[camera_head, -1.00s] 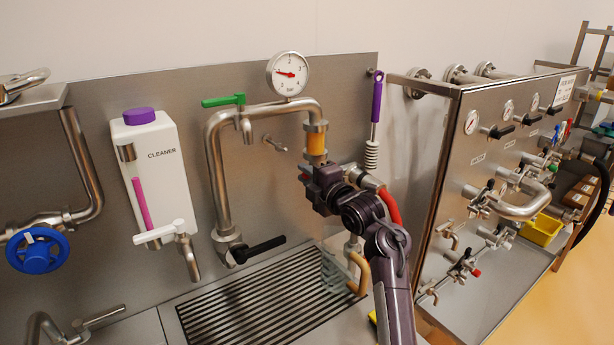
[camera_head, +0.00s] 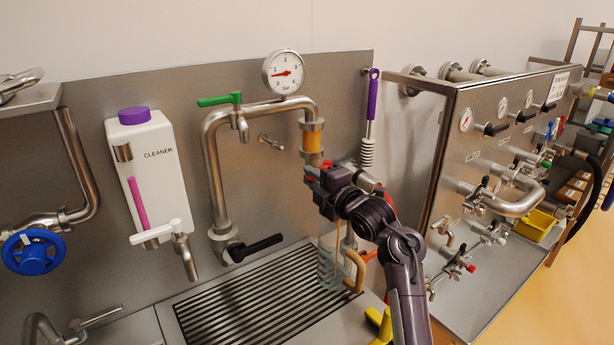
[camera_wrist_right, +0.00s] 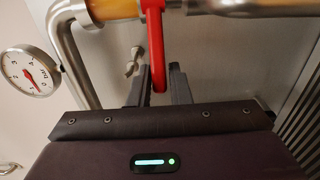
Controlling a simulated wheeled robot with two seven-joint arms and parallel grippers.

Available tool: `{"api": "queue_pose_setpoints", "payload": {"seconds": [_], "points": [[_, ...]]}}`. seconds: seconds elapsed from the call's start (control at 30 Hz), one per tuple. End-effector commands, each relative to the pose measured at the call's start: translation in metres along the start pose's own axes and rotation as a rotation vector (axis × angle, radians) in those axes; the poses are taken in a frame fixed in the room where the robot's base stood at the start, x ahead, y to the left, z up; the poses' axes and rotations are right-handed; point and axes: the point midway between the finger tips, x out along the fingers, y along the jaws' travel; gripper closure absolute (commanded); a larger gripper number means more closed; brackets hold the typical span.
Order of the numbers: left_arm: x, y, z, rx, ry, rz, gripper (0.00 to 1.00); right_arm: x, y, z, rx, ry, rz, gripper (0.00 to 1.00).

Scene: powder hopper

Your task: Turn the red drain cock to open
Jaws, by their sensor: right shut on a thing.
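The red drain cock handle (camera_wrist_right: 156,45) shows as a long red lever in the right wrist view, below the steel pipe with the amber section. My right gripper (camera_wrist_right: 160,84) is shut on its lower end, one dark finger on each side. In the head view the right gripper (camera_head: 313,178) is at the pipe's lower end, below the amber sight glass (camera_head: 312,140). Only small red parts of the cock (camera_head: 325,165) show there; my gripper and wrist hide the rest. My left gripper is not in view.
A pressure gauge (camera_head: 284,72) tops the pipe. A green handle (camera_head: 219,100), a black handle (camera_head: 257,248) and a purple-handled brush (camera_head: 372,95) are nearby. The drain grate (camera_head: 250,305) lies below. A steel cabinet (camera_head: 450,180) with valves stands right of my arm.

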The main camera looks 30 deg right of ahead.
Motion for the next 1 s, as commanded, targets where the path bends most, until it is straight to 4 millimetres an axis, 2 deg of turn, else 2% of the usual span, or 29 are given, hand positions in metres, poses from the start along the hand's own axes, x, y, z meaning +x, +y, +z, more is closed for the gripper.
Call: {"api": "queue_pose_setpoints", "payload": {"seconds": [0.33, 0.6, 1.0], "points": [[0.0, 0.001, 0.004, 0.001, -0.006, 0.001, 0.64, -0.003, -0.003, 0.004, 0.002, -0.005, -0.007, 0.99], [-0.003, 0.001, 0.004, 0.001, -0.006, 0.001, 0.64, -0.016, -0.003, 0.014, 0.001, -0.007, -0.007, 0.99], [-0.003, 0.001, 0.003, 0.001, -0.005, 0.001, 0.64, -0.02, -0.003, 0.019, 0.001, -0.009, -0.006, 0.99]]}}
